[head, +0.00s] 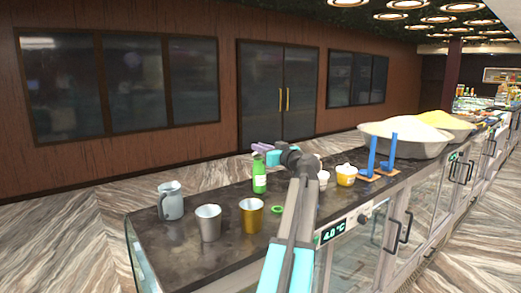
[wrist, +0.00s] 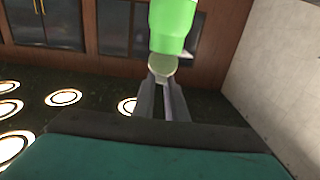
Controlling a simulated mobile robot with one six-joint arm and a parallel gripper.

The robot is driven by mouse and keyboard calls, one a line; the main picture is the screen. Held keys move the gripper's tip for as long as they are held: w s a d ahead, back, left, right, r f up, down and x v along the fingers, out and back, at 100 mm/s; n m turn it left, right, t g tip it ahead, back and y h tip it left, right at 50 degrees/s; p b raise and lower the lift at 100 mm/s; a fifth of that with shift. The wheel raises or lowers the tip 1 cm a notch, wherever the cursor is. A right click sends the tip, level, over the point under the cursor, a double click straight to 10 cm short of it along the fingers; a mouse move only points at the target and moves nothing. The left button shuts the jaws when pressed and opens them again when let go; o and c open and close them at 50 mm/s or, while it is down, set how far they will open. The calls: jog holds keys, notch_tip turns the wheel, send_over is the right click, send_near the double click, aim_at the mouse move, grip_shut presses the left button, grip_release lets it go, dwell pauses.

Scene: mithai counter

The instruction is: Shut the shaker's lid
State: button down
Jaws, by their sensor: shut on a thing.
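The green shaker (head: 259,178) stands upright on the dark counter in the head view, with a pale label on its side. My gripper (head: 262,149) is right at its top, and its wrist covers part of that area. In the wrist view, which is upside down, the shaker's green body (wrist: 173,25) is at the top centre. A pale round piece, seemingly the lid (wrist: 163,64), is at the tips of my gripper's fingers (wrist: 164,78), which are closed on it. It is beside the shaker's top end; whether it is seated cannot be told.
A green ring (head: 278,209) lies on the counter. A grey jug (head: 170,201), a silver cup (head: 208,222) and a gold cup (head: 251,217) stand at the left. A yellow tub (head: 346,176), a blue stand (head: 371,157) and heaped bowls (head: 403,145) are to the right.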

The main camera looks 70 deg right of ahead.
jog(key=shift+s+f+t+b, duration=0.1)
jog(key=shift+f+t+b, duration=0.35)
jog(key=shift+b, duration=1.5)
jog(key=t+h+b, duration=0.1)
jog(key=b, duration=0.4)
jog(key=t+b, duration=0.1)
jog(key=b, duration=0.5)
jog(key=shift+s+a+f+h, duration=0.25)
jog(key=shift+s+a+h, duration=0.05)
jog(key=shift+s+h, duration=0.1)
jog(key=shift+r, duration=0.15)
jog(key=c, duration=1.8)
grip_release()
jog(key=shift+o, duration=0.2)
jog(key=b+v, duration=0.2)
jog(key=v, duration=0.5)
jog(key=shift+s+a, duration=0.2)
